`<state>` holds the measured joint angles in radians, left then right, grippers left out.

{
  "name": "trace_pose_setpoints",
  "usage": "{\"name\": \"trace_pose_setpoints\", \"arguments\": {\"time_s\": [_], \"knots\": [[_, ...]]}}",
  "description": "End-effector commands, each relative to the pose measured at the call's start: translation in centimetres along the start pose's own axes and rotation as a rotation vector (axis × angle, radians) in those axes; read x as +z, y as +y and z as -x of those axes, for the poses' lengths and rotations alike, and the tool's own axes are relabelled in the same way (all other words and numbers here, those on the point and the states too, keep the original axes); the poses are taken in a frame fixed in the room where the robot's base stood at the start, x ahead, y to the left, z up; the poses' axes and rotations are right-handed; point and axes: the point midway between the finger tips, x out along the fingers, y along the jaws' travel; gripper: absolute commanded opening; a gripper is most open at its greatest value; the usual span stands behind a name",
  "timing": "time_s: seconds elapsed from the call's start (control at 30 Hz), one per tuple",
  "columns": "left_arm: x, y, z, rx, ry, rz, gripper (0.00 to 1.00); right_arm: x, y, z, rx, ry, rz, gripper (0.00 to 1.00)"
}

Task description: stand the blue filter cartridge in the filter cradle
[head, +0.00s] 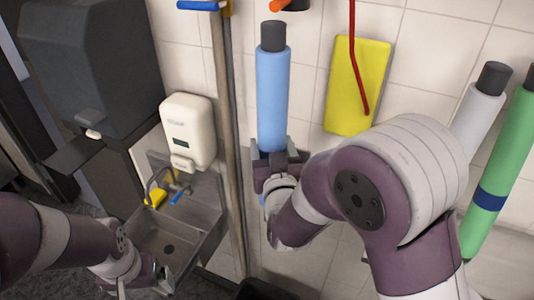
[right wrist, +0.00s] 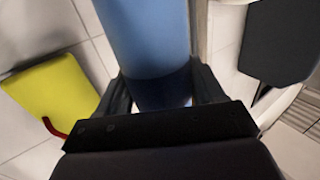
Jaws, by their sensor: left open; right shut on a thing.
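The blue filter cartridge (head: 272,95) is a long light-blue cylinder with a dark cap, upright in front of the tiled wall. My right gripper (head: 274,160) is shut on its lower part, one finger on each side. In the right wrist view the blue cartridge (right wrist: 148,35) rises between the fingers of the right gripper (right wrist: 165,95). My left gripper (head: 140,280) is open and empty, low at the left by the sink, partly cut off by the frame's bottom edge. I cannot make out the filter cradle in either view.
A white cartridge (head: 475,112) and a green cartridge (head: 505,165) with a blue band stand at the right, partly behind my right arm. A soap dispenser (head: 188,130), a steel sink (head: 160,240), a pole (head: 228,130) and a yellow board (head: 350,90) are nearby.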

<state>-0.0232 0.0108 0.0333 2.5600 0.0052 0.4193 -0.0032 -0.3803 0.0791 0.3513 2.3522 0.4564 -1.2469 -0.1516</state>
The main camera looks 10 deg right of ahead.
Motion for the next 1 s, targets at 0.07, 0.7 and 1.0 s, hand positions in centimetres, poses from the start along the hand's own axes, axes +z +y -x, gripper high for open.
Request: {"name": "trace_pose_setpoints", "arguments": {"time_s": [0.07,0.7,1.0], "knots": [[0.0,0.0,0.0,0.0,0.0,0.0,0.97,-0.1,0.4,-0.7,0.002,0.005,-0.001,0.0],[-0.1,0.0,1.2,0.0,0.0,0.0,0.97,-0.1,3.6,-5.9,0.002,0.007,0.0,0.0],[-0.1,0.0,0.5,0.0,0.0,0.0,0.97,1.0,4.6,-7.7,-0.001,0.007,0.0,0.0]]}}
